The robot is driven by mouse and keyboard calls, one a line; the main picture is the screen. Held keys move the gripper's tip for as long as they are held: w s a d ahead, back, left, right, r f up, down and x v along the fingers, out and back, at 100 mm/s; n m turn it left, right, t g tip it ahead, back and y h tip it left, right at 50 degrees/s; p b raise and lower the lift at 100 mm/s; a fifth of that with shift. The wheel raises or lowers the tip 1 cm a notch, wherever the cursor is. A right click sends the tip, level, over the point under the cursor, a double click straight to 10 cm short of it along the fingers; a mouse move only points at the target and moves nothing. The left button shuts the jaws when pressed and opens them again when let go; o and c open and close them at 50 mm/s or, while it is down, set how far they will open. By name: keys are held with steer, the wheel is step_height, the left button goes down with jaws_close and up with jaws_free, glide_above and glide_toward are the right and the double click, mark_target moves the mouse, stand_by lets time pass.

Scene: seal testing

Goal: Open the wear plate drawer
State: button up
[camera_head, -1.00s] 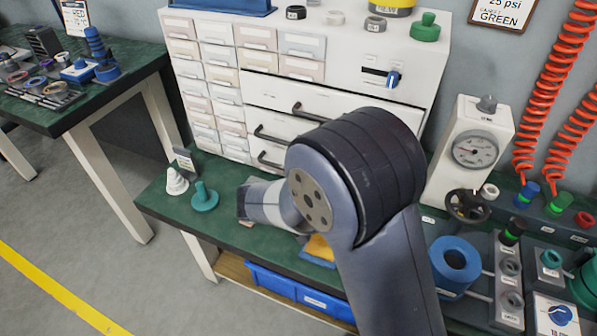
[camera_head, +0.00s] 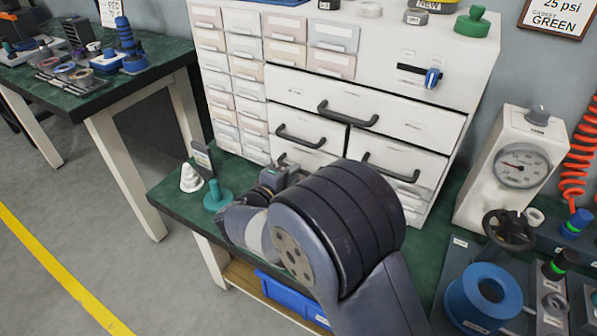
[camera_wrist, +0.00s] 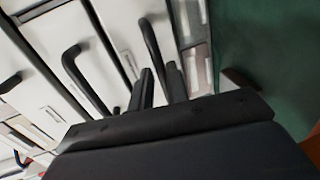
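A white cabinet (camera_head: 440,125) on the green bench has closed drawers with black bar handles: a wide upper one (camera_head: 345,92), a lower right one (camera_head: 400,165) and a left one (camera_head: 300,135). A further lower left handle is partly hidden by my arm. The labels are too small to read, so I cannot tell which is the wear plate drawer. My gripper (camera_head: 285,172) is low before the cabinet's lower left. In the wrist view its two fingers (camera_wrist: 160,80) are apart, close to a black handle (camera_wrist: 149,42); I cannot tell whether they touch it. A second handle (camera_wrist: 78,72) lies left.
A teal cone-shaped part (camera_head: 217,197) and a white stepped part (camera_head: 190,179) stand left of my gripper near the bench edge. A white gauge tester (camera_head: 510,165) and a blue ring (camera_head: 483,298) are at right. A blue bin (camera_head: 285,298) sits below.

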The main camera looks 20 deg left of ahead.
steer(key=shift+x, duration=1.65)
steer(key=shift+c, duration=0.2)
jaws_close()
